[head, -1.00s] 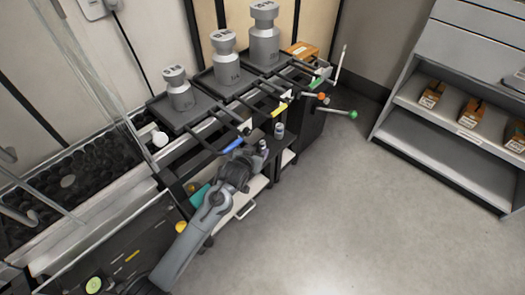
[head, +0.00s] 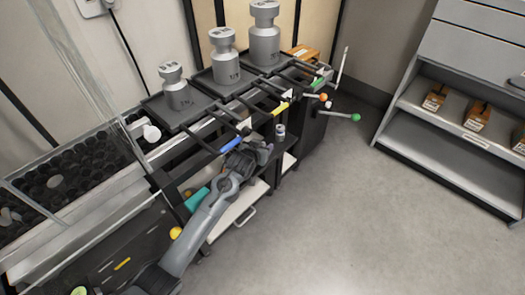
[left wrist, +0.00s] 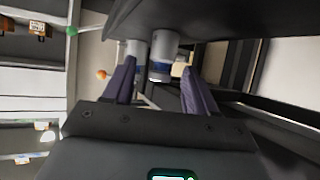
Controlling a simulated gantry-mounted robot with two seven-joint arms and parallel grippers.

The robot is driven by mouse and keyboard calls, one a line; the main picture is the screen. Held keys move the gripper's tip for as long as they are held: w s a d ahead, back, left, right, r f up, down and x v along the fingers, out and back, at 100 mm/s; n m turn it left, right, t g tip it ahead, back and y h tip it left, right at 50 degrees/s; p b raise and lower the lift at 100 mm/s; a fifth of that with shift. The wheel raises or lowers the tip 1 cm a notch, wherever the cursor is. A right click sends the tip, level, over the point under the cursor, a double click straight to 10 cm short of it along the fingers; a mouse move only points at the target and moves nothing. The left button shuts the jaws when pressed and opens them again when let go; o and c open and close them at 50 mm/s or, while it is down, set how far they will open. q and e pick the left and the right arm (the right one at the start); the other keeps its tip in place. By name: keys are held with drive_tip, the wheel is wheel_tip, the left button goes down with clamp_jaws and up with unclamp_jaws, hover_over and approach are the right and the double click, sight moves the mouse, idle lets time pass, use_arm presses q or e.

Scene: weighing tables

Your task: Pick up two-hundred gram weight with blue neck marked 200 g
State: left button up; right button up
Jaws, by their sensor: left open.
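Two small grey weights show in the left wrist view, seen upside down against a dark surface. The nearer weight (left wrist: 163,50) has a blue band at its neck and lies between and beyond the fingers. The farther weight (left wrist: 137,48) also shows blue and is partly behind a finger. No marking is readable on either. My left gripper (left wrist: 159,66) is open, with no visible contact on the nearer weight. In the head view, one small weight (head: 280,130) stands on a dark shelf just beyond my left gripper (head: 264,151). The other is hidden there by the gripper. My right gripper is out of view.
Large grey weights (head: 177,88) stand on dark trays along the wall. Dark bars with a blue handle (head: 232,144) and a yellow handle (head: 277,108) project close above the gripper. A grey shelf unit (head: 440,145) holds small boxes at right. The floor between is clear.

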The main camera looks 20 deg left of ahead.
use_arm(q)
clamp_jaws()
drive_tip(key=shift+r, duration=0.15)
idle(0.4)
